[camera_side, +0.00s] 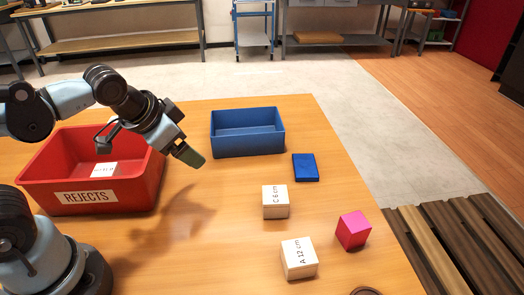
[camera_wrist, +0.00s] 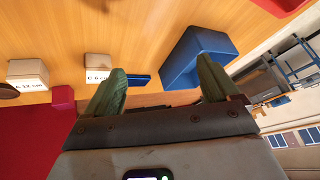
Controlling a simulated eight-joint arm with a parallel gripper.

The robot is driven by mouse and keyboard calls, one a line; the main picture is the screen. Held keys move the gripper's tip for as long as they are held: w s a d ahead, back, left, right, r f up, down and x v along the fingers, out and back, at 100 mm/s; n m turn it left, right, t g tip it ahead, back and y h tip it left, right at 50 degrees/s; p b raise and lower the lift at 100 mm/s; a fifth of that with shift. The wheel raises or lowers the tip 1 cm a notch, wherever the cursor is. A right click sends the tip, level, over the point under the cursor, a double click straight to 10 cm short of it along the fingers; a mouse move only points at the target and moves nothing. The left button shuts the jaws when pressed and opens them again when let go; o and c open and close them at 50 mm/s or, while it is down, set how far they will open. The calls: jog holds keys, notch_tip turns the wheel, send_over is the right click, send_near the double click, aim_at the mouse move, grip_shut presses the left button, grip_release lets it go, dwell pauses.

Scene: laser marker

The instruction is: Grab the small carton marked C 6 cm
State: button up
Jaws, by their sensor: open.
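The small white carton marked C 6 cm (camera_side: 275,202) stands on the wooden table, right of centre in the side view. In the wrist view the carton (camera_wrist: 98,66) shows partly behind the left finger. My gripper (camera_side: 190,157) is in the air above the table, between the red bin and the blue bin, left of the carton and apart from it. In the wrist view my gripper (camera_wrist: 163,88) has its two green fingers spread wide with nothing between them that it holds.
A white carton marked A 12 cm (camera_side: 299,259), a magenta cube (camera_side: 353,230) and a flat blue box (camera_side: 305,167) stand near the C carton. A blue bin (camera_side: 248,146) is behind. A red REJECTS bin (camera_side: 60,197) holding a white labelled carton (camera_side: 104,170) is at left.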

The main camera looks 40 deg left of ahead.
jog(key=w+d+f+m+g+y, duration=0.1)
jog(key=w+d+f+m+y, duration=0.25)
jog(key=m, duration=0.55)
jog(key=m+t+y, duration=0.5)
jog(key=m, duration=1.1)
send_near(275, 188)
jog(key=x, duration=1)
jog(key=shift+w+a+f, duration=0.1)
jog(key=shift+a+f, duration=0.05)
jog(key=c, duration=1.1)
